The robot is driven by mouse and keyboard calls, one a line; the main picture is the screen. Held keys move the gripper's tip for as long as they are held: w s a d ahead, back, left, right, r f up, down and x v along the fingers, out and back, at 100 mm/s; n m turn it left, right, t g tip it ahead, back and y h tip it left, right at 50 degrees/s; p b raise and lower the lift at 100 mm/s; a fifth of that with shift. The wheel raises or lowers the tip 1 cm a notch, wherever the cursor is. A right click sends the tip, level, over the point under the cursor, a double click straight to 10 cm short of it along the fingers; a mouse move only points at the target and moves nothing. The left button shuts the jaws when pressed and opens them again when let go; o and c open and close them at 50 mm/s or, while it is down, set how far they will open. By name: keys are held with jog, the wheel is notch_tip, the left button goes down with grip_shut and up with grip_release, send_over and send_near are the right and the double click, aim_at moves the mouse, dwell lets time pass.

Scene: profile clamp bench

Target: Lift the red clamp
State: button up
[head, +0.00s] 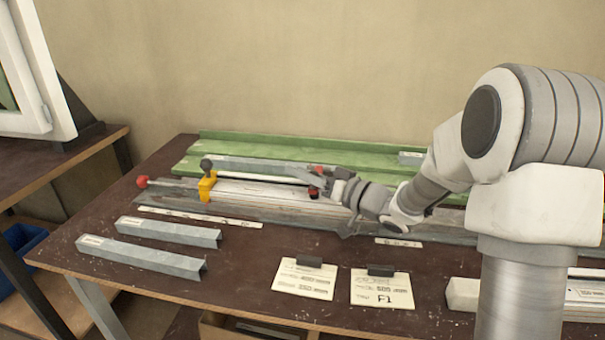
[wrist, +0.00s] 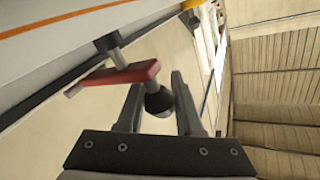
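The red clamp (wrist: 118,74) shows in the wrist view as a red bar with a dark spindle and a black tip. In the head view its small red part (head: 314,191) is mostly hidden by my gripper (head: 326,187) at the right end of the clamped profile. In the wrist view my gripper (wrist: 157,92) has its two fingers apart. The black tip appears between them, with a gap at the right finger; I cannot tell whether the left finger touches the clamp.
A yellow clamp (head: 207,187) stands at the profile's left end, near a red knob (head: 142,181). Two grey profiles (head: 168,231) (head: 140,257) lie front left. Two paper cards (head: 304,279) (head: 382,290) lie at the front. Green rails (head: 290,147) run along the back. Bare tabletop lies between the profiles and cards.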

grip_shut()
dwell(1.1)
